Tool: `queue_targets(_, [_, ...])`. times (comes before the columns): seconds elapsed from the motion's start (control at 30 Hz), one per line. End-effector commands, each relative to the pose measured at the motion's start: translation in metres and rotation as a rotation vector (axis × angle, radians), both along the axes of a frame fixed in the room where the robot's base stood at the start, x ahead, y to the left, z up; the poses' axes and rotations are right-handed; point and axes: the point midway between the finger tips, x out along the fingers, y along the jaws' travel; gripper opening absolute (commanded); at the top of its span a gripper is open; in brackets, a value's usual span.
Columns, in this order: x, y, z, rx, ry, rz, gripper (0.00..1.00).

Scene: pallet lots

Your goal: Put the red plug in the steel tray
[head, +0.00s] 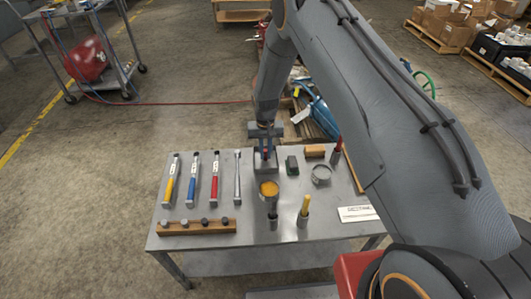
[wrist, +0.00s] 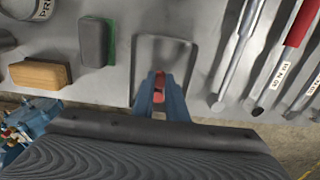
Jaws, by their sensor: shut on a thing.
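My gripper (head: 265,152) points down at the far middle of the grey bench. Its blue fingers, also in the wrist view (wrist: 160,105), are shut on the red plug (wrist: 159,86). The steel tray (wrist: 180,46) is a shallow, rounded square lying flat on the bench; it also shows in the head view (head: 258,169). The plug and fingertips overlap the tray's lower part in the wrist view. I cannot tell how high the plug is above the tray floor. The tray looks empty apart from that, and the fingers hide part of it.
A green-and-black block (head: 292,165) and a wooden block (head: 315,151) lie right of the tray. Yellow, blue and red-handled tools (head: 214,180) and a wrench (head: 237,175) lie left.

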Motion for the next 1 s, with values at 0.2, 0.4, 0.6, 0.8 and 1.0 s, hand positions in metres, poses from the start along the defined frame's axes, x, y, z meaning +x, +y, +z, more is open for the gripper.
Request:
queue_targets(0.2, [0.000,0.000,-0.005,0.000,-0.001,0.000,0.00])
queue_targets(0.4, [0.000,0.000,-0.005,0.000,0.000,0.000,0.31])
queue_targets(0.6, [0.000,0.000,-0.004,0.000,-0.001,0.000,0.31])
queue_targets(0.8, [0.002,0.000,0.010,0.001,-0.003,0.000,0.31])
queue_targets(1.0, [0.002,0.000,0.046,0.001,-0.004,0.000,0.31])
